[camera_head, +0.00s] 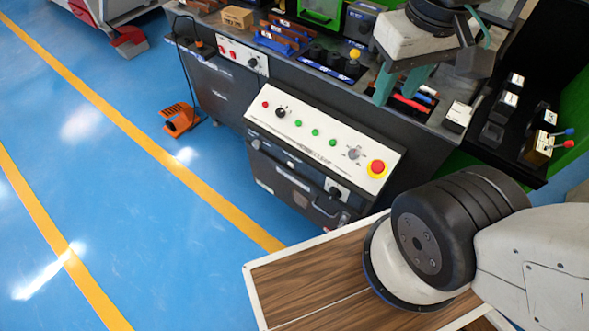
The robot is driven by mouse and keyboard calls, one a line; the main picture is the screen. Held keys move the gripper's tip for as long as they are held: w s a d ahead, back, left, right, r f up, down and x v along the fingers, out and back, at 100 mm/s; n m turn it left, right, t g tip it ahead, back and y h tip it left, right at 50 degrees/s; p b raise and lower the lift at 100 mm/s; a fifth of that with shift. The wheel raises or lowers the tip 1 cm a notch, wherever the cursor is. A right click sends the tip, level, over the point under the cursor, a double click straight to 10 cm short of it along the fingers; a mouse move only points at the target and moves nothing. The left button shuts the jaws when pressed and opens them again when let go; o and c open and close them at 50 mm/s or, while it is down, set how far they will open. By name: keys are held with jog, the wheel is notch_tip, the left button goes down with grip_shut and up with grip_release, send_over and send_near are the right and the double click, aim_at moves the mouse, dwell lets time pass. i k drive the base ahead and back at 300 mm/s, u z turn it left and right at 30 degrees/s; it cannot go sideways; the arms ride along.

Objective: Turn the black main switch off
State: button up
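A black rotary knob (336,192) on a small white plate sits on the dark front of the bender, below the white sloped control panel (318,143). Another black knob (281,113) is at the left of that panel, beside a red light. A third dark knob (252,62) is on a smaller white panel further left. No readable label tells which is the main switch, and their settings are too small to read. My gripper (396,98) has teal fingers, spread apart and empty, over the bench top above and right of the control panel.
A red emergency stop (377,168) on a yellow base and several green buttons are on the control panel. Red and blue handled tools (412,102) lie by my gripper. A wood-topped surface (310,287) is in front. Blue floor is clear at left, except an orange foot pedal (180,119).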

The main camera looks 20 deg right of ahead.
aim_at(334, 193)
jog(key=z, duration=1.75)
jog(key=k, duration=1.15)
jog(key=u, duration=1.55)
